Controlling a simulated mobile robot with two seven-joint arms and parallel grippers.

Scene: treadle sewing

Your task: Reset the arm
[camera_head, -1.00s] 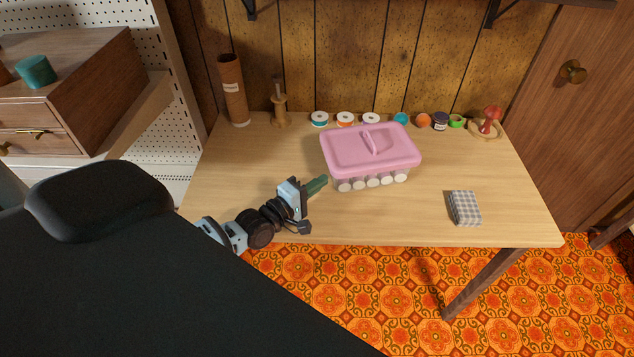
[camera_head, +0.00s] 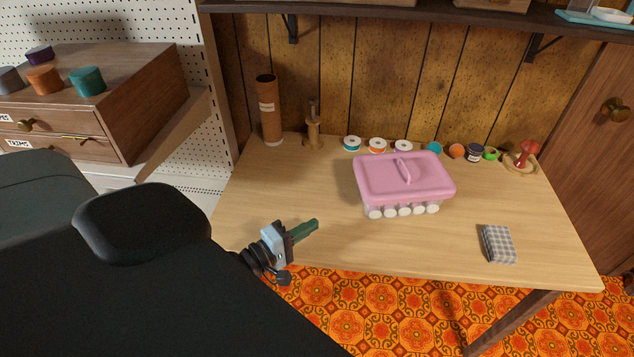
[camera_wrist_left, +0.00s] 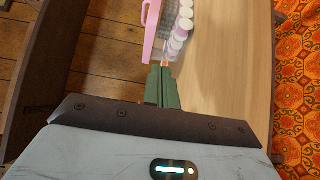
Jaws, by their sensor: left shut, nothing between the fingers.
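My left gripper (camera_head: 306,229) is above the front left part of the wooden table (camera_head: 420,250). Its green fingers are shut with nothing between them. In the left wrist view the shut fingers (camera_wrist_left: 161,84) point toward a clear box with a pink lid (camera_head: 404,179), and a gap separates them in the head view. The box stands on the table with its lid on and several white-ended spools inside. It also shows in the left wrist view (camera_wrist_left: 151,25). My right gripper is not in view.
Along the table's back stand a brown cardboard tube (camera_head: 270,110), a wooden spindle (camera_head: 313,128), several spools and small jars, and a red pincushion (camera_head: 528,150). A folded checked cloth (camera_head: 498,244) lies at the front right. A wooden drawer chest (camera_head: 110,95) stands at the left.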

